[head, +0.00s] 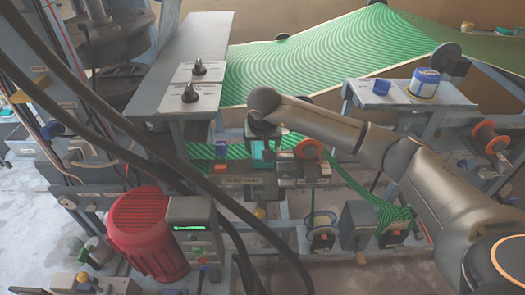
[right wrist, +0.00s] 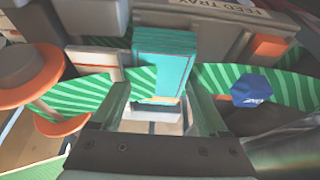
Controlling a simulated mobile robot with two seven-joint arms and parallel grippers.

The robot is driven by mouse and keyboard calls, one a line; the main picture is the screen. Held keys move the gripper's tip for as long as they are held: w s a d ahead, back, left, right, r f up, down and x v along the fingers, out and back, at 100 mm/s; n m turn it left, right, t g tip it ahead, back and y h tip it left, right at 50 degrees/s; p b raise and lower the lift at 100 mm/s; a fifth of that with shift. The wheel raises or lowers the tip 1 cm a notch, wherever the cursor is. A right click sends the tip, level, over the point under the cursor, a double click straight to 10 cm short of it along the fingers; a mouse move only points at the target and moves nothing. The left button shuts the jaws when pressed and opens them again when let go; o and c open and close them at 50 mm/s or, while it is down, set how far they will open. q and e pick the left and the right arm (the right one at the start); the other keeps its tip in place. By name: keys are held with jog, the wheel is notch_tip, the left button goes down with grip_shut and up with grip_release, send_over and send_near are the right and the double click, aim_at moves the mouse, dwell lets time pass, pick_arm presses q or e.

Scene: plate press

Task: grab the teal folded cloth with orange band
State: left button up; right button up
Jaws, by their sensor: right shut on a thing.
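The teal folded cloth (right wrist: 163,58) stands between the fingers of my right gripper (right wrist: 160,100) in the right wrist view. The gripper is shut on it. Its orange band cannot be made out. In the head view my right arm reaches in from the right, and my right gripper (head: 264,142) points down at the middle of the machine. A bit of the teal cloth (head: 268,156) shows below it, beside the feed tray (head: 240,184). Whether the cloth touches the surface below is hidden. My left gripper is not in view.
A green striped web (head: 205,151) runs behind the cloth. An orange roller (head: 308,149) is close on the right, and an orange block (head: 220,168) and a blue piece (head: 221,142) on the left.

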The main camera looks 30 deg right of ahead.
jog(key=c, duration=0.5)
jog(key=shift+r, duration=0.1)
